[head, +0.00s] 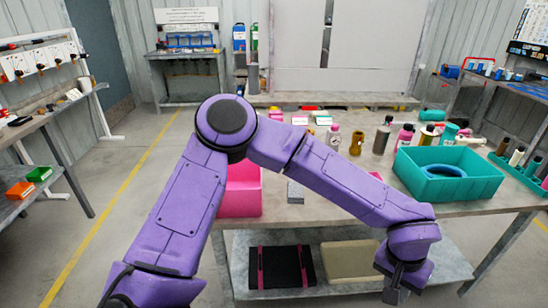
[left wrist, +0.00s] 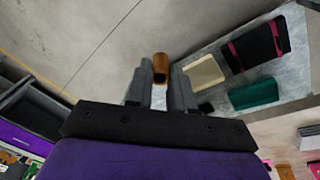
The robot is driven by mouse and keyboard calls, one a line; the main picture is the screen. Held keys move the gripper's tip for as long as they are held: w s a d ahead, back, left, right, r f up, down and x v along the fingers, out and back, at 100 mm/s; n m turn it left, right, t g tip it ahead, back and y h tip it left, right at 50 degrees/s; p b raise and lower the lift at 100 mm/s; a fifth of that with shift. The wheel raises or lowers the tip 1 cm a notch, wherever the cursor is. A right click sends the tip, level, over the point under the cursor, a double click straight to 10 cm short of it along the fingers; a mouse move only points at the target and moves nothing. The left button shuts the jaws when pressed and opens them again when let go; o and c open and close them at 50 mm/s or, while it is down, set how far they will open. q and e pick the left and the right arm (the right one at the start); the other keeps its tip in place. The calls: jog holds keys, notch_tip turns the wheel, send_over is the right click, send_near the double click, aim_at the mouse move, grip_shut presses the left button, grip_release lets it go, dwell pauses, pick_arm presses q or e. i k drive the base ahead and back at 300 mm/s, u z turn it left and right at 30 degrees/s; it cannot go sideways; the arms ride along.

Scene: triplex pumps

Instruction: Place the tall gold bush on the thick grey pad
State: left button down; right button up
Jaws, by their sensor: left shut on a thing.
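My left gripper (head: 396,288) hangs low in front of the workbench, to the right in the head view. In the left wrist view its two grey fingers (left wrist: 161,80) are shut on a gold-brown cylinder with a dark open end, which looks like the tall gold bush (left wrist: 161,62). The bush cannot be made out in the head view. A small grey block, which looks like the thick grey pad (head: 295,192), lies on the bench beside the pink bin, left of my forearm. My right gripper is not in view.
The workbench (head: 470,192) holds a pink bin (head: 240,192), a teal bin (head: 448,187) with a blue ring, several bottles and another gold part (head: 357,143). My forearm crosses over its front. The lower shelf holds a black case (head: 283,267) and a beige pad (head: 348,260).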

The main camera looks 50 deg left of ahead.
aim_at(296, 190)
jog(key=u, duration=0.65)
jog(key=i, duration=0.45)
jog(key=u, duration=0.5)
jog(key=i, duration=1)
jog(key=z, duration=0.05)
